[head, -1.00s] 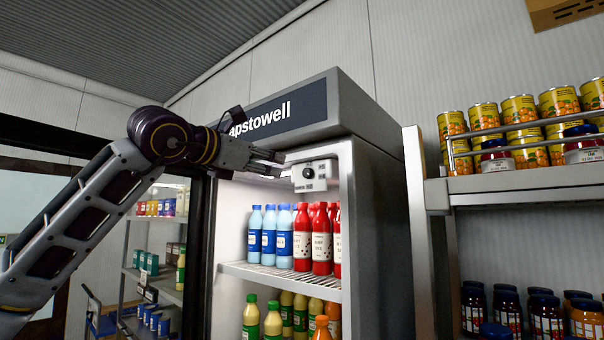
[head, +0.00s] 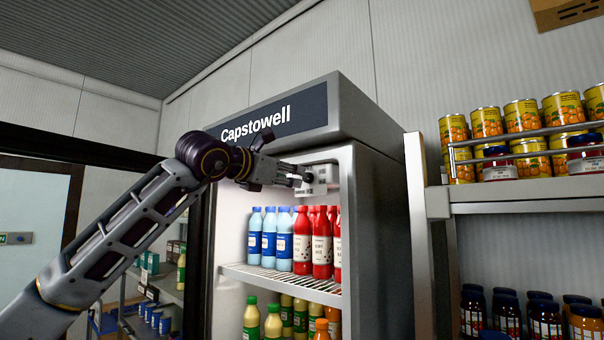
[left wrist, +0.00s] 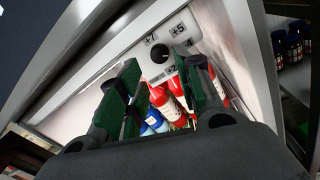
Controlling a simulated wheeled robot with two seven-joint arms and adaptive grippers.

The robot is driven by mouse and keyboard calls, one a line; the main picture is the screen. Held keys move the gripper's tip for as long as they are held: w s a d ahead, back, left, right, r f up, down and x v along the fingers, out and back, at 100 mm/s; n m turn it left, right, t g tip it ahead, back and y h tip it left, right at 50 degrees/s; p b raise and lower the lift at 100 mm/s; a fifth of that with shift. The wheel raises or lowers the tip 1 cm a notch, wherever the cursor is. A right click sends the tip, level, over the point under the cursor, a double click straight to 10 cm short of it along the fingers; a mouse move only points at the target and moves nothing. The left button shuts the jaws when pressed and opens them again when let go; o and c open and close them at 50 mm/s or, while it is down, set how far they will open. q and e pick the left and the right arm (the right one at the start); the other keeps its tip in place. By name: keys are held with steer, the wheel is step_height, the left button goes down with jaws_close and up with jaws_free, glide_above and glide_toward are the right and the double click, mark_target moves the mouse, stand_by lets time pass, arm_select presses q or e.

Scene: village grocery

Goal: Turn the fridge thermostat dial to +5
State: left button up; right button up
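The thermostat (head: 322,178) is a pale box inside the top of the fridge (head: 372,200), against its right wall. I cannot tell surely which mark the dial points to. My left gripper (head: 298,175) reaches in from the left, its fingertips close to the dial. In the left wrist view its two green-padded fingers (left wrist: 163,75) are apart, with the dial just beyond the gap between them. It holds nothing. My right gripper is out of view.
Blue and red bottles (head: 300,240) stand on the wire shelf (head: 280,279) below the thermostat, with more bottles underneath. The fridge's sign panel (head: 275,120) is above my gripper. A shelf of cans and jars (head: 530,197) stands to the right.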

mark_target(306, 178)
arm_select(q)
steer(key=shift+p+x, duration=1.1)
steer(key=shift+x, duration=2)
steer(key=c, duration=0.7)
steer(key=shift+c, duration=0.2)
steer(key=shift+n+b, duration=1.65)
steer(key=shift+n, duration=0.05)
jaws_close()
steer(key=shift+n+b, duration=0.9)
steer(key=shift+n, duration=0.8)
steer(key=shift+g, duration=0.3)
